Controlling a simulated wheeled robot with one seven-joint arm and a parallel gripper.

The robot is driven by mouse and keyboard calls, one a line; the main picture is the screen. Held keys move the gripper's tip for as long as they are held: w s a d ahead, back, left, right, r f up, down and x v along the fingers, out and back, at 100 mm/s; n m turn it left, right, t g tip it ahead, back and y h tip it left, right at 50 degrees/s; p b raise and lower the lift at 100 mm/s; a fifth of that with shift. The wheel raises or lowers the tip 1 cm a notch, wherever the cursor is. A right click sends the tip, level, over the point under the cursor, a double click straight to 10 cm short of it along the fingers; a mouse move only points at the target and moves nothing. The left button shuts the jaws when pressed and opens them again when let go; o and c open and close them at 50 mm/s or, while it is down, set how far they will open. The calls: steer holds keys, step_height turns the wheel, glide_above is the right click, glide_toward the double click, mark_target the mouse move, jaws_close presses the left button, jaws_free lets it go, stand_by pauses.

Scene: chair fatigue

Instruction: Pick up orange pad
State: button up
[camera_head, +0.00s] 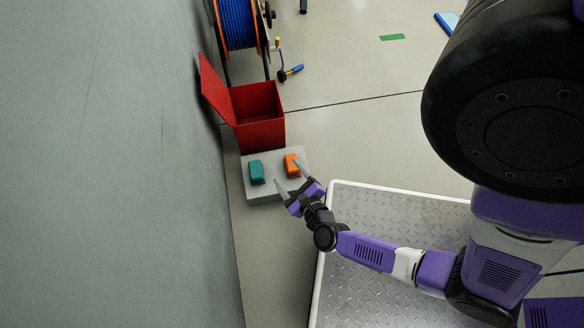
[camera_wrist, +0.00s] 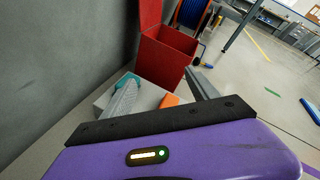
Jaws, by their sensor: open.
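The orange pad (camera_head: 291,165) lies on the right part of a light grey block (camera_head: 265,190), next to a teal pad (camera_head: 256,172) on its left. My gripper (camera_head: 290,173) is open and empty, with its fingers spread over the front right of the block. One fingertip appears close to the orange pad; I cannot tell if they touch. In the wrist view the orange pad (camera_wrist: 170,101) shows between the two fingers, its near part hidden by my gripper (camera_wrist: 165,92). The teal pad (camera_wrist: 128,80) shows behind the left finger.
A red box (camera_head: 258,115) with its lid open stands just behind the block. A grey wall (camera_head: 110,160) runs along the left side. A blue cable reel (camera_head: 238,25) stands farther back. Open floor (camera_head: 350,120) lies right of the box.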

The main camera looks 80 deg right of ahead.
mark_target(292, 164)
steer(key=d+f+m+g+b, duration=0.1)
steer(key=d+f+m, duration=0.1)
steer(key=f+m, duration=0.1)
steer(key=s+d+f+m+g+h+b, duration=0.1)
steer(key=f+m+b, duration=0.1)
steer(key=f, duration=0.4)
steer(key=d+f+m+g+b, duration=0.1)
steer(key=d+f+m+b, duration=0.1)
steer(key=f+m, duration=0.2)
steer(key=shift+s+d+f+g, duration=0.25)
steer(key=shift+d+f+g, duration=0.05)
steer(key=shift+w+d+f+m+b, duration=0.2)
steer(key=shift+d+f+m+b, duration=0.15)
steer(key=shift+d, duration=0.35)
steer(key=b+x, duration=0.2)
steer(key=x, duration=0.4)
steer(key=shift+w+d+r+b, duration=0.1)
steer(key=shift+d+r+b, duration=0.1)
steer(key=shift+b, duration=0.15)
steer(key=shift+c, duration=0.4)
